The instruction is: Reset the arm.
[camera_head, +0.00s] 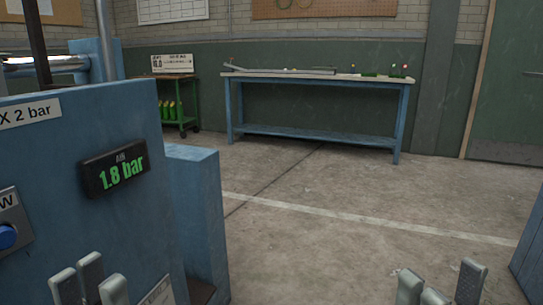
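My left gripper (90,286) shows at the bottom left edge, in front of the blue machine. Its grey fingertips point up and stand apart with nothing between them. My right gripper (441,286) shows at the bottom right, over the concrete floor. Its fingertips are also apart and empty. Only the finger ends show; the rest of both grippers and the arms are below the picture.
The blue machine (60,150) fills the left side, close by. Its display (114,168) reads 1.8 bar, and a blue button (8,237) is at the left edge. A blue workbench (318,80) stands at the back wall. The concrete floor (330,190) between is clear.

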